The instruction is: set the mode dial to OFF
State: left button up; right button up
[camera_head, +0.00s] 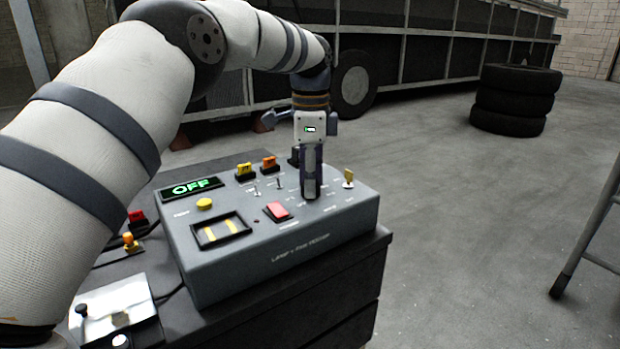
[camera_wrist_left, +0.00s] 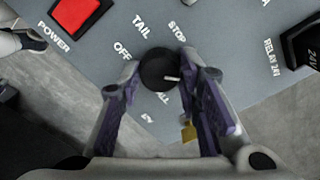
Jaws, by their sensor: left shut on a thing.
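The mode dial (camera_wrist_left: 158,71) is a round black knob on the grey control box (camera_head: 270,249). In the left wrist view its white mark lies toward the right side, and the label OFF is printed to its upper left. My left gripper (camera_wrist_left: 160,74) has its two fingers on either side of the dial and is shut on it. In the head view the left gripper (camera_head: 311,194) points straight down onto the box top and hides the dial. A display (camera_head: 192,188) on the box reads OFF in green. My right gripper is not in view.
The box top also bears a red power switch (camera_head: 277,211), a yellow button (camera_head: 204,204), small toggles, and yellow (camera_head: 245,171) and orange (camera_head: 269,163) parts behind. Stacked tyres (camera_head: 514,99) stand on the floor at the back right. The floor right of the bench is mostly clear.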

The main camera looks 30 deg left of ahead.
pick_arm(q)
jog(key=n, duration=0.4)
jog(key=shift+f+n, duration=0.1)
jog(key=shift+n, duration=0.2)
jog(key=n, duration=0.4)
jog(key=shift+n, duration=0.3)
jog(key=n, duration=0.4)
jog(key=shift+n, duration=0.3)
jog(key=n, duration=0.3)
jog(key=shift+n, duration=0.3)
jog(key=n, duration=0.4)
jog(key=shift+n, duration=0.3)
jog(key=n, duration=0.3)
jog(key=shift+n, duration=0.3)
jog(key=n, duration=0.4)
jog(key=shift+n+b, duration=0.3)
jog(key=shift+n, duration=2)
